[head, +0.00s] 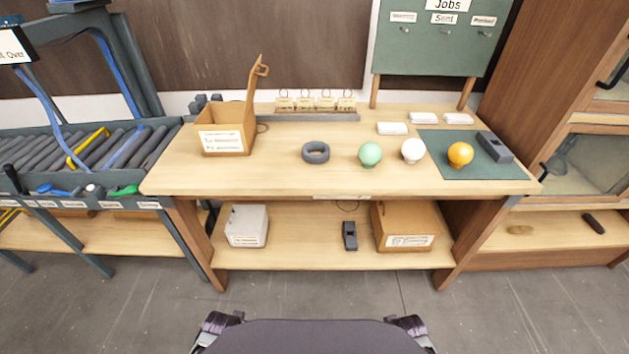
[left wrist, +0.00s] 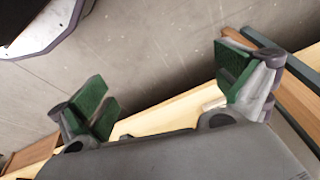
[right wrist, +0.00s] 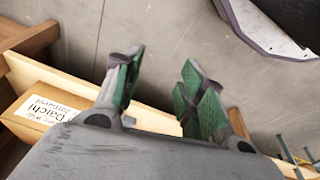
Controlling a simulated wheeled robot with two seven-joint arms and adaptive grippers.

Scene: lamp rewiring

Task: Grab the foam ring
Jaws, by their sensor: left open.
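The foam ring (head: 316,152) is dark grey and lies flat on the workbench top (head: 270,180), near the middle, between the wooden box and the green bulb. No gripper shows in the head view. In the left wrist view my left gripper (left wrist: 168,78) is open and empty, its green-padded fingers wide apart. In the right wrist view my right gripper (right wrist: 160,82) is open and empty, its fingers a smaller gap apart. Both grippers point toward the floor, away from the ring, and the ring shows in neither wrist view.
A wooden box (head: 226,130) stands left of the ring. Green (head: 370,154), white (head: 413,150) and orange (head: 460,154) bulbs stand to its right. A rack with tags (head: 315,112) is behind. The bench top in front of the ring is clear. A lower shelf (head: 300,258) holds boxes.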

